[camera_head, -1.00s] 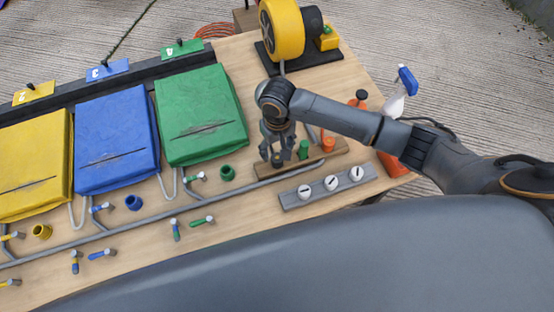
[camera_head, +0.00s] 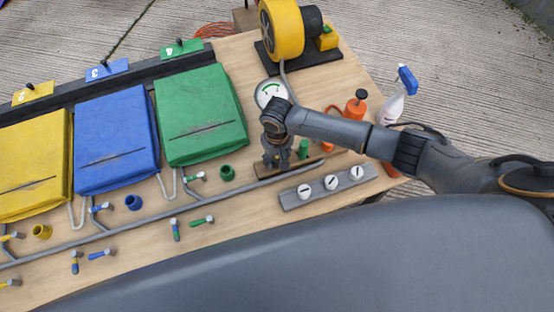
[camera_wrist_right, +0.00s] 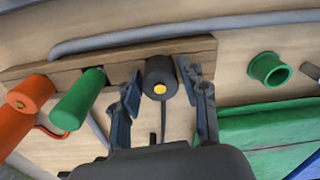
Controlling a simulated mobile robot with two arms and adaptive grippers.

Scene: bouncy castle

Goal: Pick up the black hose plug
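The black hose plug (camera_wrist_right: 160,76), with a yellow centre on its end, stands in the wooden rack (camera_wrist_right: 205,47) in the right wrist view. My right gripper (camera_wrist_right: 160,88) is open, with one finger on each side of the plug and narrow gaps still showing. In the head view my right gripper (camera_head: 277,163) is low over the left part of the rack and hides the black plug. My left gripper is not in view.
A green plug (camera_wrist_right: 78,98) and an orange one (camera_wrist_right: 30,93) stand beside the black plug in the rack. A grey strip with white dials (camera_head: 331,183) lies in front. A round gauge (camera_head: 268,93) and an orange bottle (camera_head: 355,108) are behind my right arm.

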